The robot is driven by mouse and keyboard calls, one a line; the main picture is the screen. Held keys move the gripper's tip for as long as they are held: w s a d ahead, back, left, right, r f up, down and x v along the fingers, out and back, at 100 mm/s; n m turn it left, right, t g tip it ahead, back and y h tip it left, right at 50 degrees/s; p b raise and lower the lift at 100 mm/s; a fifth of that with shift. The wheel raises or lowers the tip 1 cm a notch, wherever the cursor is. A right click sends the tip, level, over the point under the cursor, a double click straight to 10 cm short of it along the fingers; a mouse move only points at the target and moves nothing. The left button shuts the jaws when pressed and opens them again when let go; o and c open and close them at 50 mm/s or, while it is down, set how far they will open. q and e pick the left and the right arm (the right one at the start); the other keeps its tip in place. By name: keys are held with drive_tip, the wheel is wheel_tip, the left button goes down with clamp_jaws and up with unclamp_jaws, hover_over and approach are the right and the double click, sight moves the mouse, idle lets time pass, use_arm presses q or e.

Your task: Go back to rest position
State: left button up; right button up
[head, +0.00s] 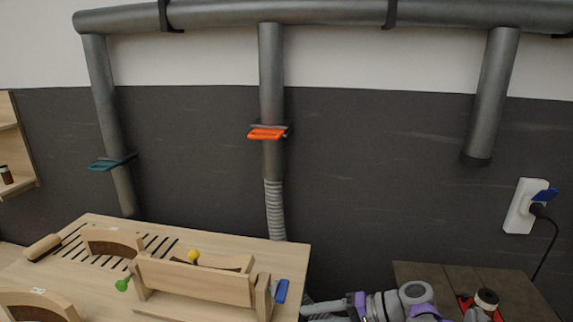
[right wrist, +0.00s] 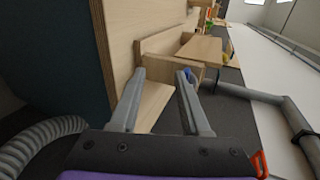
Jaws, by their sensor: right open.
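My right gripper (right wrist: 160,90) is open, with its two grey fingers apart and nothing visible between them in the right wrist view. It also shows in the head view (head: 322,307), low beside the right end of the wooden workbench (head: 105,232), with part of it cut off by the bottom edge. In the right wrist view, pale wooden parts (right wrist: 165,45) lie beyond the fingertips. I cannot tell whether the fingers touch anything. My left gripper is in neither view.
The workbench carries a wooden form (head: 195,283), a brush (head: 42,247) and a blue-handled item (head: 281,291). A dark wooden table (head: 430,273) stands at the right. Grey ducts (head: 270,90) hang on the wall, and a ribbed hose (right wrist: 35,140) shows in the right wrist view.

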drive_tip(key=s+d+f+n+h+p, duration=0.1)
drive_tip(key=s+d+f+h, duration=0.1)
drive_tip(key=s, duration=0.5)
drive_tip(key=s+d+f+n+t+h+p, duration=0.1)
drive_tip(key=s+d+f+h, duration=0.1)
drive_tip(key=s+d+h, duration=0.3)
drive_tip(key=s+d+f+n+t+h+p, duration=0.1)
drive_tip(key=s+d+f+h+p, duration=0.1)
drive_tip(key=s+h, duration=0.4)
drive_tip(key=s+d, duration=0.1)
drive_tip(key=s, duration=0.3)
drive_tip(key=shift+s+d+f, duration=0.15)
drive_tip(key=shift+d+f, duration=0.05)
drive_tip(key=shift+d, duration=0.05)
